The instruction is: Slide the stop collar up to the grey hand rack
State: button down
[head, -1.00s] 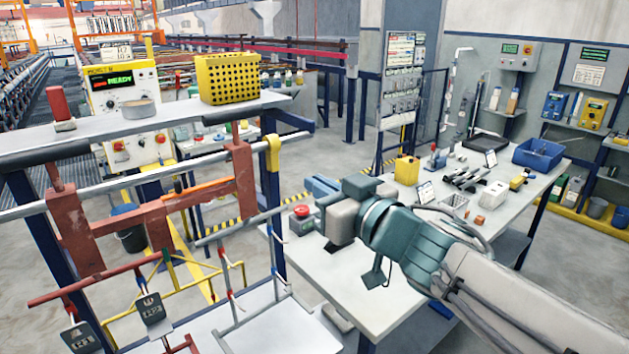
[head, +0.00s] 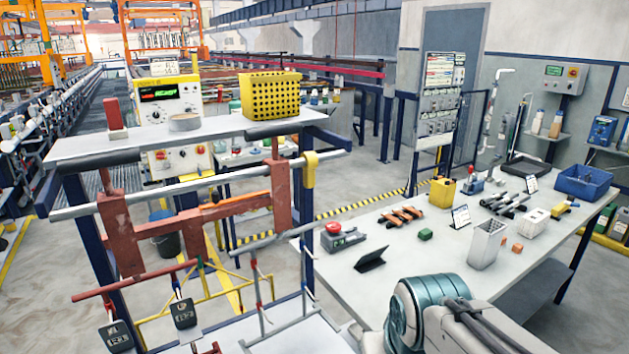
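A yellow collar (head: 310,169), which looks like the stop collar, sits around the silver rail (head: 180,187) near its right end. It stands just right of the right upright of a red-brown rack (head: 281,195) and hangs slightly below the rail. A grey rack frame (head: 275,238) with thin hanging rods shows lower down, in front of the blue frame; I cannot tell for sure that it is the grey hand rack. My arm is at the bottom right, over the near part of the white bench. My gripper is outside the picture.
A white shelf (head: 190,133) above the rail carries a yellow perforated basket (head: 270,95). The white bench (head: 400,255) at right holds a red-button box (head: 342,237), a black stand (head: 371,260) and a white holder (head: 487,245). Floor shows between the rack and bench.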

aim_at(309, 177)
jog(key=u, duration=1.55)
jog(key=k, duration=0.95)
jog(key=z, duration=1.7)
jog(key=i, duration=0.5)
jog(key=z, duration=0.05)
